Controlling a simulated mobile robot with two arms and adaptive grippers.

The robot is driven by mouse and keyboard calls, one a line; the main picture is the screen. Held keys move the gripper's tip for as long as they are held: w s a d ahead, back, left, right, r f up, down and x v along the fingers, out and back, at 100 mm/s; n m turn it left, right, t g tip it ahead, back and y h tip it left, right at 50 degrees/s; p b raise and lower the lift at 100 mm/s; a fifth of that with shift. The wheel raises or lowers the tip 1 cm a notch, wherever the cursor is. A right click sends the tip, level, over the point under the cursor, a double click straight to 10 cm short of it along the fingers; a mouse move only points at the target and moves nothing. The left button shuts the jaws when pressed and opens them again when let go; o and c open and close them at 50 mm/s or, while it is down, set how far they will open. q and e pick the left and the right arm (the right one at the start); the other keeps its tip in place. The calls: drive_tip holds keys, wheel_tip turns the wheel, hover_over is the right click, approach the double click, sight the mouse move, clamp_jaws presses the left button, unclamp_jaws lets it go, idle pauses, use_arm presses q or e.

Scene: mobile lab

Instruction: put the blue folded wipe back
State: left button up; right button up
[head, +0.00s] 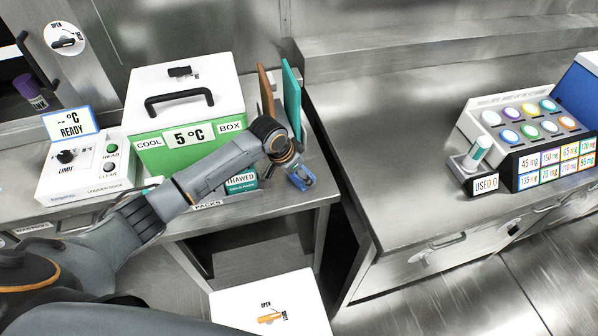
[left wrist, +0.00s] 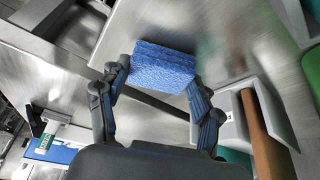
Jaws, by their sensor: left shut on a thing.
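The blue folded wipe (left wrist: 162,66) is a small textured blue block in the left wrist view, held between the two fingers of my left gripper (left wrist: 157,82). In the head view my left gripper (head: 300,178) is over the front right corner of the left steel counter (head: 285,200), with a bit of blue at its tips. The wipe looks lifted off the steel, but its exact height is hard to judge. My right gripper is in neither view.
A green and white cool box (head: 185,105) stands behind my left arm. A brown board (head: 267,92) and a teal board (head: 291,95) stand upright close behind the gripper. A gap separates this counter from the right counter (head: 385,185), which is largely clear. A thawed-packs holder (head: 241,183) is near my wrist.

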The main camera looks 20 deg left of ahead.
use_arm(q)
drive_tip(key=shift+f, duration=0.15)
drive_tip(key=o, duration=1)
drive_tip(key=shift+r, duration=0.2)
drive_tip(key=v, duration=1.2)
drive_tip(key=shift+s+f+b, duration=0.1)
drive_tip(key=shift+b, duration=0.2)
